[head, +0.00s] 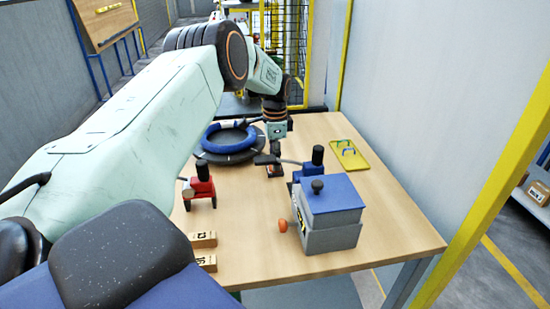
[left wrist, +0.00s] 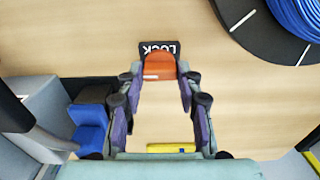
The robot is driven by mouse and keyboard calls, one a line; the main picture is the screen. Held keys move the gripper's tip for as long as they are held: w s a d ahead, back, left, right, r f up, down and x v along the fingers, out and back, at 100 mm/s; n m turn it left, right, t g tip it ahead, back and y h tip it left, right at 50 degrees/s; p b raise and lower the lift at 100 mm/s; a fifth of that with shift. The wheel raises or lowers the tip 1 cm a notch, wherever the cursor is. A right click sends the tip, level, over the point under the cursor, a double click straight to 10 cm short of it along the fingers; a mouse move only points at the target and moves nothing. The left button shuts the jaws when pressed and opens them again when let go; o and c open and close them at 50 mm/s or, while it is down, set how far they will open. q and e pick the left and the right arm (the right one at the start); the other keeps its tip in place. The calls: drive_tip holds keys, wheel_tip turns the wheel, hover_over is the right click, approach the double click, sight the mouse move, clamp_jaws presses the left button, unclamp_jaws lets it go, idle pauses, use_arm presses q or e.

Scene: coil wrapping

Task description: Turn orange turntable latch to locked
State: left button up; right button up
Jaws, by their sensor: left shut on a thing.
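The orange latch (left wrist: 158,68) stands against a black plate (left wrist: 145,46) marked LOCK, upside down in the left wrist view. My left gripper (left wrist: 159,82) has its two fingertips on either side of the latch, shut on it. In the head view my left gripper (head: 275,157) points down at the table beside the turntable (head: 247,156); the latch is mostly hidden there. A blue coil (head: 230,138) lies on the dark turntable disc, which also shows at the upper right of the left wrist view (left wrist: 252,30). My right gripper is not in view.
A grey box with a blue lid (head: 331,194) and a blue device with a black top (head: 316,157) stand right of my gripper. A red device (head: 202,187), small cartons (head: 203,240) and a yellow tray (head: 348,154) are also on the wooden table (head: 395,215).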

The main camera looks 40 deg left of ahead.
use_arm(q)
drive_tip(key=o, duration=1.1)
drive_tip(key=shift+o, duration=0.2)
wheel_tip(320, 180, up, 12)
idle(0.5)
